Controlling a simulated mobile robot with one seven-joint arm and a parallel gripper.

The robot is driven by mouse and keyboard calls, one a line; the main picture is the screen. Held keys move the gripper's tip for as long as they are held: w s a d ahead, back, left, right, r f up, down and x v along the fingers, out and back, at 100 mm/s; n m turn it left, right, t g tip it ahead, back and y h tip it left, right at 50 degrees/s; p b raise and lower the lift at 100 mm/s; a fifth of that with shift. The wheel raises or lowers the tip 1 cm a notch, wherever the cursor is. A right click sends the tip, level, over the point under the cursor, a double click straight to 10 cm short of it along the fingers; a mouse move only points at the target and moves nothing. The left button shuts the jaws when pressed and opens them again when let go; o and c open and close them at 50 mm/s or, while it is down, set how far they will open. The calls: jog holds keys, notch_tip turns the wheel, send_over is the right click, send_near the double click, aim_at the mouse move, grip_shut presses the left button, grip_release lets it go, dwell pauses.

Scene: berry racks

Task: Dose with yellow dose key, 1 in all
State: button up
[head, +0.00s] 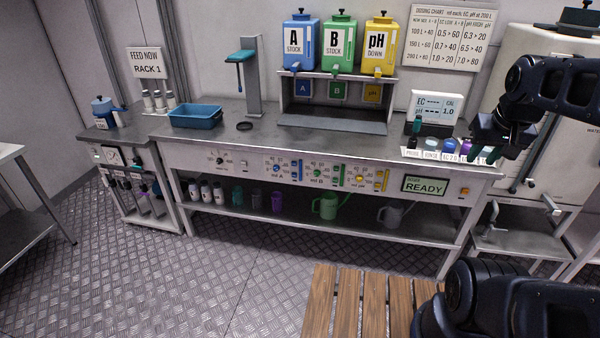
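The bench's front panel carries a yellow-marked dose control (380,180), with a yellow dial (358,179) just left of it. They sit right of matching blue controls (295,169) and green controls (337,175). The yellow pH DOWN tank (379,48) stands on the shelf above, right of the blue A tank (302,45) and green B tank (340,44). A display (425,186) on the panel reads READY. My gripper (490,150) is at the right, over the bench's right end and apart from the yellow control. Its fingers are too dark and small to read.
Small bottles (449,146) and an EC meter (437,106) stand near my gripper. A blue tub (196,117) is at the left of the bench. Watering cans stand on the lower shelf. A wooden slatted surface (348,300) is in front; metal floor is clear at left.

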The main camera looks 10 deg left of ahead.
grip_shut()
dwell(1.4)
